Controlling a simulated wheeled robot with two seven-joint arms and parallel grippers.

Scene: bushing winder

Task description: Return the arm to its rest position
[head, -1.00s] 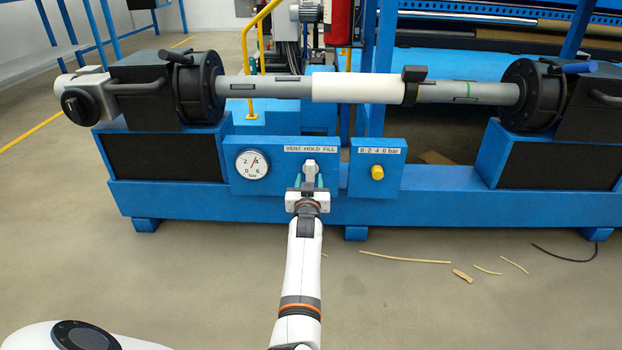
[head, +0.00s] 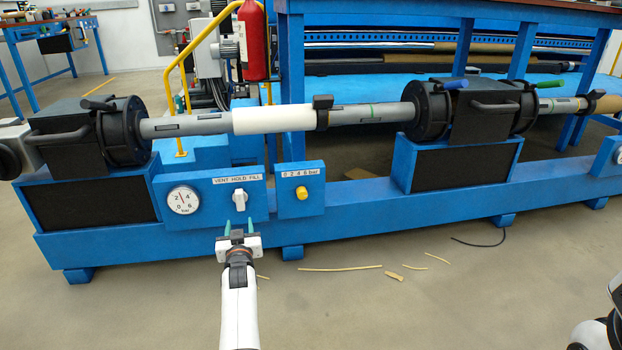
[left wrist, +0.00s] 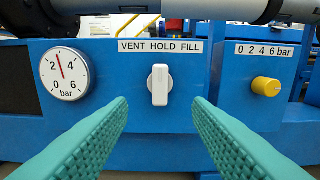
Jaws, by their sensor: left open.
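My left gripper (head: 240,224) is open and empty. It stands in front of and a little below the white selector knob (head: 239,199), apart from it. In the left wrist view the knob (left wrist: 160,85) stands upright under the word HOLD, between the two green fingers. The left arm (head: 240,310) still reaches forward from the bottom of the head view. The label strip above the knob reads VENT HOLD FILL. The pressure gauge (left wrist: 64,74) is left of the knob, its needle between 2 and 4, left of vertical. My right gripper cannot be made out.
A yellow knob (head: 301,193) sits on the panel at right. Above the panels runs a grey shaft with a white sleeve (head: 272,119) between black chucks. The blue machine base (head: 340,228) spans the front. Scraps (head: 340,268) lie on the floor. Open floor lies before the machine.

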